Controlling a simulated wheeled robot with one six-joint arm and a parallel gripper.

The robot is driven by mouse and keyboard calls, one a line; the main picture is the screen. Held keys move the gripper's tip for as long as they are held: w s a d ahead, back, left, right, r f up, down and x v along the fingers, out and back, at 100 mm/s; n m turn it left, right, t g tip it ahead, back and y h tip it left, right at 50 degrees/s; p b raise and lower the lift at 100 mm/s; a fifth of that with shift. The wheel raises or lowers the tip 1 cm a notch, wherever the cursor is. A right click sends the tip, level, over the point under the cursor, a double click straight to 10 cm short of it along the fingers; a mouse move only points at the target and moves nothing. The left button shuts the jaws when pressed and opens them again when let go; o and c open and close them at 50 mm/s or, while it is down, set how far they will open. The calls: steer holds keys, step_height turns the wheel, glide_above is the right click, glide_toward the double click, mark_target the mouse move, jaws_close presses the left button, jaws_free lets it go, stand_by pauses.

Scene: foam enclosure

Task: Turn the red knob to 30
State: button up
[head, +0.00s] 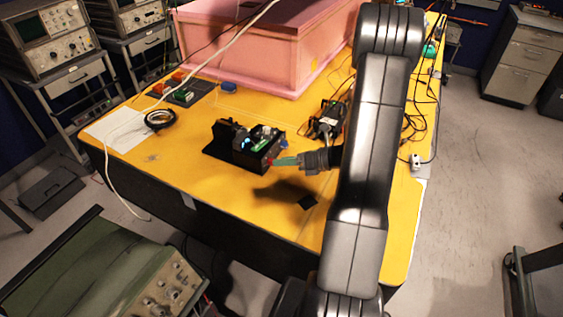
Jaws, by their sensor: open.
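A small black device (222,150) with circuit boards and a lit blue display stands on the yellow table. The red knob (269,162) shows as a small red spot on its right-hand end, beside my fingertips. I cannot tell whether the fingers touch or straddle the knob. The knob's scale and setting are not readable.
A pink foam box (265,45) stands at the back of the yellow table (175,190). A black adapter with cables (327,120) lies behind my gripper. A black cable coil (159,119) and white paper (117,130) lie at the left. The table's front is mostly clear.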

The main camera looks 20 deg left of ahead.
steer(key=b+v, duration=0.2)
steer(key=v, duration=1)
steer(key=shift+s+d, duration=0.1)
steer(key=shift+d, duration=0.05)
steer(key=p+x, duration=0.2)
steer(key=x, duration=1.1)
steer(key=shift+p, duration=0.3)
steer(key=shift+a+f, duration=0.15)
steer(key=shift+a, duration=0.35)
steer(key=shift+d, duration=0.15)
